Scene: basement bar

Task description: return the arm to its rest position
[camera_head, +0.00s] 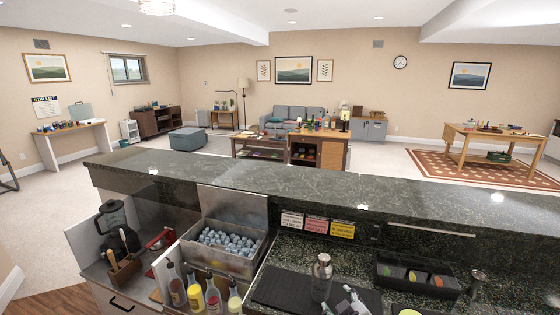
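Neither of my arms nor grippers can be made out in the head view. The task names no other object. A small metallic and greenish-white item (352,302) is cut off at the bottom edge, and I cannot tell what it is.
A dark stone bar ledge (330,190) crosses ahead. Below it are a metal bin (255,271) of bluish-grey pieces, several bottles (213,296), a blender (113,222), a steel shaker (322,278), a black mat (272,288), a garnish tray (385,283) and a jigger (476,282).

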